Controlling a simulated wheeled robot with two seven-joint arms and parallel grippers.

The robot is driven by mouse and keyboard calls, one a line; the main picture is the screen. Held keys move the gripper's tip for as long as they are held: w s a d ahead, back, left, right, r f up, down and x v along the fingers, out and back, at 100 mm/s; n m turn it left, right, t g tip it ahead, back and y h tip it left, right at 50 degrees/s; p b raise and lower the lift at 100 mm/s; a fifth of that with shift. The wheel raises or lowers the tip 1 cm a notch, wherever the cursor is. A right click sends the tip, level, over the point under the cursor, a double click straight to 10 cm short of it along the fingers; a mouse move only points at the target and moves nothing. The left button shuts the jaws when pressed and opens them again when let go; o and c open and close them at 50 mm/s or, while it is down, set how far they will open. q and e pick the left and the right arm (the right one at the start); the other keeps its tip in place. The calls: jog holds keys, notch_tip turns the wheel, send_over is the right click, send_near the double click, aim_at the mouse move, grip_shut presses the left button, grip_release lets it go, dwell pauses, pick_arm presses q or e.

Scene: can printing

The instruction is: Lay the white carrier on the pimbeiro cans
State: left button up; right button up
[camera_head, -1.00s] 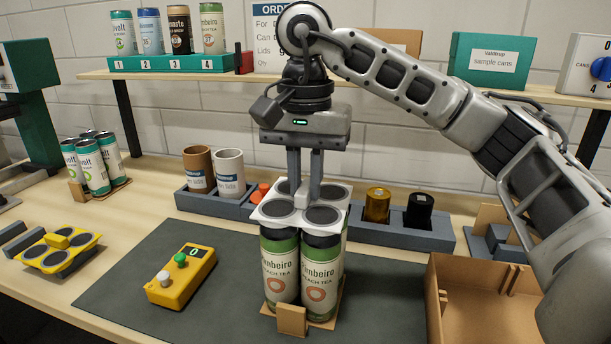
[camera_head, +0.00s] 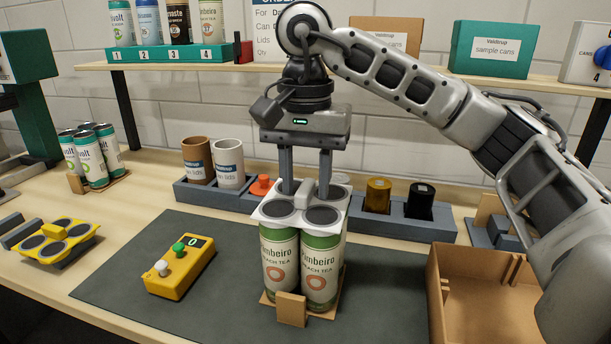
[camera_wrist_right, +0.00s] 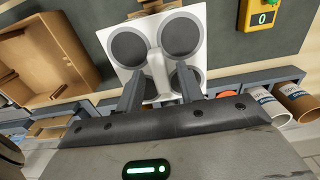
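The white carrier (camera_head: 270,210), a flat plate with several dark round pads and a raised middle handle, lies on top of the pimbeiro cans (camera_head: 320,275). The green and cream cans stand upright in a cardboard holder (camera_head: 292,309) on the dark mat. My right gripper (camera_head: 305,190) is above the carrier, its fingers spread apart on either side of the handle. The right wrist view also shows the carrier (camera_wrist_right: 150,22) and the open fingers (camera_wrist_right: 159,80), with gaps beside the handle. The rear cans are mostly hidden. My left gripper is not in view.
A yellow button box (camera_head: 180,268) is left of the cans on the mat (camera_head: 215,315). An open cardboard box (camera_head: 480,300) is at right. Lid holders (camera_head: 400,226) stand behind. A yellow carrier (camera_head: 55,243) lies far left.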

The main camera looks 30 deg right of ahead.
dwell(0.5)
pick_arm(q)
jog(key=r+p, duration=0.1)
jog(key=p, duration=0.2)
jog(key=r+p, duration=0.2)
jog(key=p, duration=0.1)
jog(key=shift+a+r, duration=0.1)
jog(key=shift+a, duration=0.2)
pick_arm(e)
notch_tip(320, 180, up, 16)
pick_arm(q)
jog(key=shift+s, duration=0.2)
